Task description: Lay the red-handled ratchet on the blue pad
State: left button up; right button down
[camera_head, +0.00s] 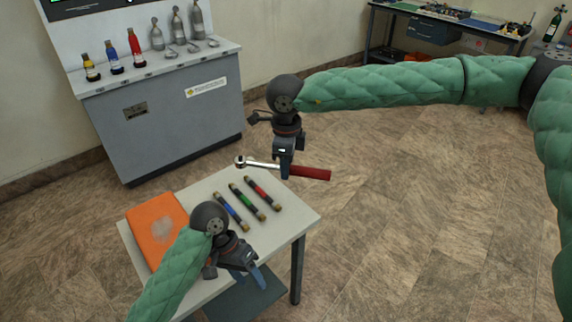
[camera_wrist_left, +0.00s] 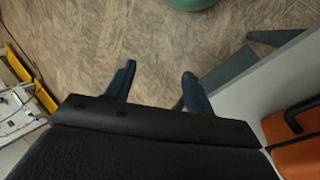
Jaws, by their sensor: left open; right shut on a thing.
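The red-handled ratchet (camera_head: 309,172) is held level above the far right edge of the small table, its silver head to the left and red handle to the right. My right gripper (camera_head: 285,170) points down and is shut on its shaft. My left gripper (camera_head: 246,277) is open and empty over the table's near edge; its spread fingers also show in the left wrist view (camera_wrist_left: 158,72), with floor beyond them.
The small white table (camera_head: 290,212) holds an orange case (camera_head: 158,225) and blue, green and red tubes (camera_head: 247,201). A grey cabinet (camera_head: 165,110) with bottles stands behind. The far bench (camera_head: 500,32) is crowded. Open floor (camera_head: 430,200) lies right.

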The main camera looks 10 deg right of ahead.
pick_arm(q)
jog(key=s+a+f+n, duration=0.1)
jog(key=s+f+n, duration=0.1)
jog(key=s+f, duration=0.75)
jog(key=s+a+f+n+g, duration=0.1)
jog(key=s+f+n, duration=0.35)
jog(key=f, duration=0.85)
jog(key=s+f+n, duration=0.1)
jog(key=s+f, duration=0.9)
jog(key=f, duration=0.2)
jog(key=w+a+f+m+t+y, duration=0.1)
jog(key=w+a+f+t+y, duration=0.1)
jog(key=a+f, duration=0.3)
jog(key=w+a+f+m+t+y, duration=0.1)
jog(key=w+a+f+m+t, duration=0.1)
jog(key=f, duration=0.5)
jog(key=shift+w+a+f+t+y, duration=0.4)
jog(key=shift+w+a+t, duration=0.55)
jog(key=shift+a, duration=0.95)
